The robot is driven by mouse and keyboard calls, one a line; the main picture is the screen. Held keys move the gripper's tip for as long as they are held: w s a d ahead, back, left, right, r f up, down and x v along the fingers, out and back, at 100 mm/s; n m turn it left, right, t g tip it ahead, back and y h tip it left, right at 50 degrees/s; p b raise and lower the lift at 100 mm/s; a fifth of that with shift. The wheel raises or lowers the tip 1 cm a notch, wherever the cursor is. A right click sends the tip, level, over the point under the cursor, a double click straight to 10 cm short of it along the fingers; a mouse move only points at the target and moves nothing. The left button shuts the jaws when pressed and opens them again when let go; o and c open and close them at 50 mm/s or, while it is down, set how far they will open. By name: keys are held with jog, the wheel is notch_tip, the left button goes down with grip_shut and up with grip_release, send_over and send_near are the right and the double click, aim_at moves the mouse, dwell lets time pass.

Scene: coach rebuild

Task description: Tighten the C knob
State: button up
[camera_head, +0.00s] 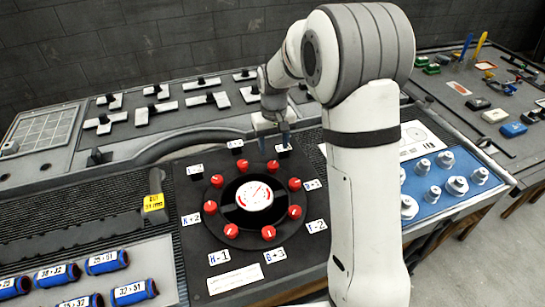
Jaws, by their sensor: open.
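A dark panel (185,255) carries a black ring with several red knobs around a round white gauge (254,196). Each knob has a small white label near it. Readable labels look like H-1 (219,257), B+3 (274,254) and I-2 (316,226); the far labels are too small or blurred, so I cannot tell which knob is C. My gripper (275,146) is open and points down at the far side of the ring. It is above or just behind the far right red knob (272,166), near a partly covered label (283,149). No contact is visible.
Blue rolls with number tags (107,262) lie at the front left. A yellow-tagged handle (153,203) stands left of the panel.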

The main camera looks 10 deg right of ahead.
aim_at(273, 164)
jog(key=shift+w+a+f+p, duration=0.1)
jog(key=shift+f+p, duration=0.25)
jog(key=shift+f, duration=3.65)
jog(key=shift+c, duration=0.4)
jog(key=c, duration=0.9)
